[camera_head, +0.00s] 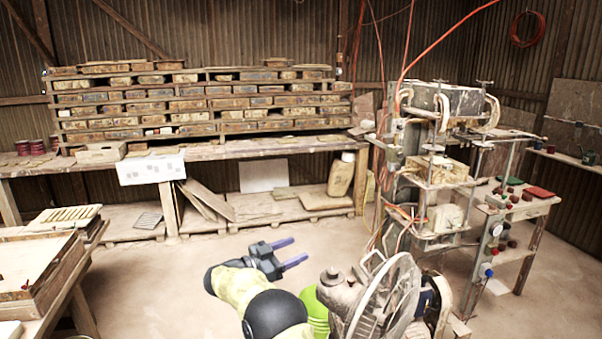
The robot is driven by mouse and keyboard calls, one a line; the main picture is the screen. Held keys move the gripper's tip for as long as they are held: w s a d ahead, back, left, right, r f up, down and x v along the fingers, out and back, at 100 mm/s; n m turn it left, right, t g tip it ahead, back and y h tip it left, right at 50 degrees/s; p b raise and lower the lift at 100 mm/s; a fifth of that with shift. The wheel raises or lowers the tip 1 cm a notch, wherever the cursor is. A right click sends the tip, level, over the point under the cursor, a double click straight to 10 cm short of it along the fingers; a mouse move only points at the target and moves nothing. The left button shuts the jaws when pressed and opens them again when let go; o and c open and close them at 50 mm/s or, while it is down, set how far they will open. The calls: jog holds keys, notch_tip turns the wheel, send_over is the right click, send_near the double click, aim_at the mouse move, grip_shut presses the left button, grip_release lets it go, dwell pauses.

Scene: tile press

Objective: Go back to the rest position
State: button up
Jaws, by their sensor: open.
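My gripper (290,252) is in the lower middle of the head view, at the end of my yellow and black arm. Its two bluish fingers are spread apart with nothing between them, so it is open and empty. It is over the bare floor, apart from the tables and the press. The tile press (438,165) stands at the right, with hoses running up from it.
A round metal fan (385,305) and a green container (316,312) are close to my arm's right. A long workbench (240,150) with stacked racks runs along the back wall. A wooden table (75,285) is at the left. Floor (160,280) left of my arm is clear.

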jog(key=w+d+r+n+t+y, duration=0.4)
jog(key=w+r+n+t+y, duration=0.1)
jog(key=r+n+t+y, duration=0.15)
jog(key=s+d+f+n+g+y, duration=0.25)
jog(key=s+d+f+g, duration=0.2)
jog(key=s, duration=0.95)
jog(key=s+d+f+n+g+y, duration=0.2)
jog(key=s+d+f+g+y, duration=0.25)
jog(key=s, duration=0.85)
jog(key=s+d+f+n+g+y, duration=0.25)
jog(key=s+d+f+g, duration=0.2)
jog(key=s, duration=0.95)
jog(key=s+b+x, duration=0.1)
jog(key=b+x, duration=0.4)
jog(key=x, duration=0.1)
jog(key=shift+s+d+f+b, duration=0.2)
jog(key=shift+s+f+b, duration=0.2)
jog(key=shift+s+f, duration=0.05)
